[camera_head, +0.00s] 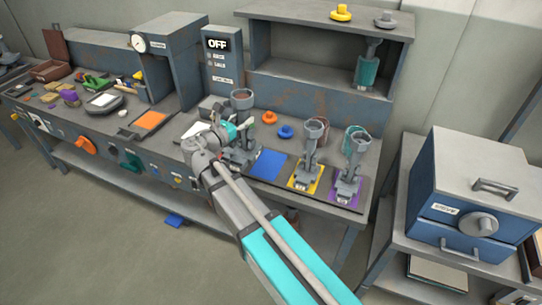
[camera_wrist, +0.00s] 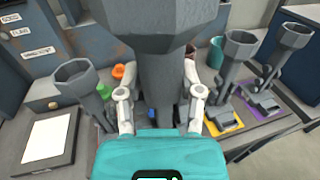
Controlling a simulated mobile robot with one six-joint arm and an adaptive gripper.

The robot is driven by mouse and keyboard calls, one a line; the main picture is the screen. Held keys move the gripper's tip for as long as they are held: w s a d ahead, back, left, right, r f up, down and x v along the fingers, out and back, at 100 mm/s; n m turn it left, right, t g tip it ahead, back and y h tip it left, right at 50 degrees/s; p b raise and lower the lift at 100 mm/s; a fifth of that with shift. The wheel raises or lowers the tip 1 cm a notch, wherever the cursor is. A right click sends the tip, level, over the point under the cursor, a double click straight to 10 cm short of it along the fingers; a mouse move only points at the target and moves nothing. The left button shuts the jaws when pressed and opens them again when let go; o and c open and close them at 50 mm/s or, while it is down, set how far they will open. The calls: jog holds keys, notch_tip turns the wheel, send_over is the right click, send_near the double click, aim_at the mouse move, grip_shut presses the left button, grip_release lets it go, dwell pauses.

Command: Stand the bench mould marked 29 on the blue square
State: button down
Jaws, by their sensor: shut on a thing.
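My gripper (camera_wrist: 163,112) is shut on a grey bench mould (camera_wrist: 165,75), a wide cup on a thick stem, held upright. In the head view my gripper (camera_head: 228,134) is left of the blue square (camera_head: 270,164), which lies bare on the bench. A grey cup (camera_head: 242,97) shows just above the gripper there; it appears to be the held mould's. Other moulds stand on the yellow square (camera_head: 294,183) and the purple square (camera_head: 338,196). I cannot read the number 29 on any mould. In the wrist view the held mould hides the middle of the bench.
Another grey cup (camera_wrist: 78,76) stands left of the held mould in the wrist view. An orange knob (camera_head: 269,117) and a blue knob (camera_head: 285,131) lie behind the blue square. The mould on yellow (camera_head: 312,145) is close on its right. A shelf (camera_head: 330,76) rises behind.

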jog(key=w+d+f+b, duration=0.7)
jog(key=w+f+b, duration=0.2)
jog(key=w, duration=0.2)
jog(key=shift+d, duration=0.25)
jog(key=shift+s, duration=0.1)
dwell(0.3)
jog(key=shift+w+d+f+b, duration=0.15)
jog(key=shift+w+f+b, duration=0.05)
jog(key=shift+f+b, duration=0.8)
jog(key=shift+w+d+f+b, duration=0.1)
jog(key=shift+w+f+b, duration=0.05)
jog(key=shift+f+b, duration=0.85)
jog(key=shift+f, duration=0.15)
